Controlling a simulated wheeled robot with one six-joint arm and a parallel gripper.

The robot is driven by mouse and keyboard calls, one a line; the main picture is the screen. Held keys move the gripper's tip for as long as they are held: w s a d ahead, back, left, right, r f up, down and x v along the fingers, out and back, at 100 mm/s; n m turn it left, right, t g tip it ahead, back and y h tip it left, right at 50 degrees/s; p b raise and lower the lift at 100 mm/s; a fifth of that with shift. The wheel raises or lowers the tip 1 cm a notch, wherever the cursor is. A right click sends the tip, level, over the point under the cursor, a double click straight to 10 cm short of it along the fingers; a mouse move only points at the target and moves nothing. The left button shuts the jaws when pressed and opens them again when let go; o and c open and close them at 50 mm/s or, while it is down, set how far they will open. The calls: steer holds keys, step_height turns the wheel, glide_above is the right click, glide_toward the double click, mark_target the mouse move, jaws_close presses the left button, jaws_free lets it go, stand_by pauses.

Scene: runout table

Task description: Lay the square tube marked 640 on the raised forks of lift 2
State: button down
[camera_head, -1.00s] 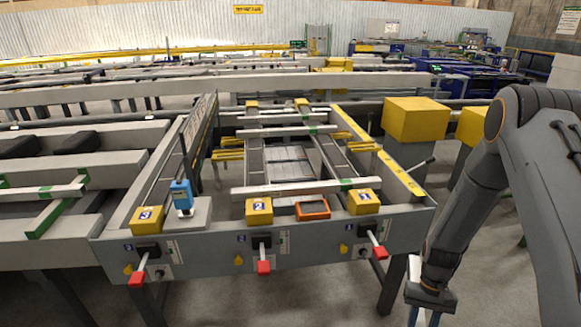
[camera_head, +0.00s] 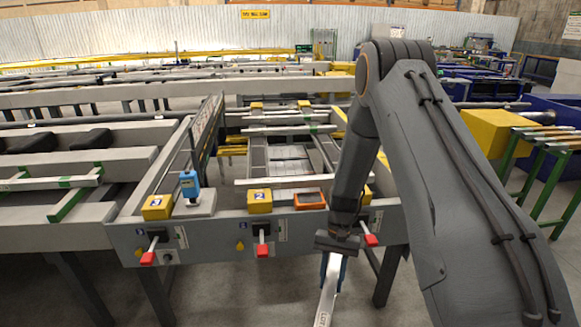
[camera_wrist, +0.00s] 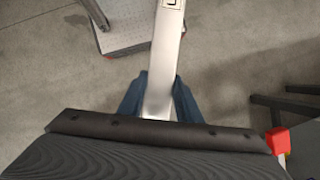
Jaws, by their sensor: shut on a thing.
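My gripper (camera_head: 334,268) is shut on a pale metal square tube (camera_head: 326,303), in front of the runout table (camera_head: 205,236). The tube points down the picture and leaves the frame. In the wrist view the blue fingers (camera_wrist: 158,98) hold it from both sides, over the floor. Its marking is cut off or too small to read. A yellow block marked 2 (camera_head: 259,201) and a red-tipped lever (camera_head: 262,250) sit at the middle of the table's front. I cannot make out which forks are lift 2's or whether they are raised. My arm partly hides the right block and lever.
A pale bar (camera_head: 272,181) lies across the table behind the front blocks. A blue device (camera_head: 189,184) and an orange-framed device (camera_head: 309,200) stand on the front. A left yellow block (camera_head: 157,207) and another red lever (camera_head: 148,257) are there. A green rack (camera_head: 548,160) stands right.

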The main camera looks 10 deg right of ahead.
steer(key=w+r+m+t+y, duration=0.1)
steer(key=w+r+m, duration=0.2)
steer(key=r, duration=0.5)
steer(key=w+r+m+t+y, duration=0.1)
steer(key=w+r+m, duration=0.2)
steer(key=r, duration=0.6)
steer(key=w+r+m+t, duration=0.2)
steer(key=w+r+m, duration=0.1)
steer(key=r+m, duration=0.4)
steer(key=shift+r+y+p, duration=0.35)
steer(key=shift+r+y, duration=0.05)
steer(key=shift+r, duration=0.4)
steer(key=shift+w, duration=0.2)
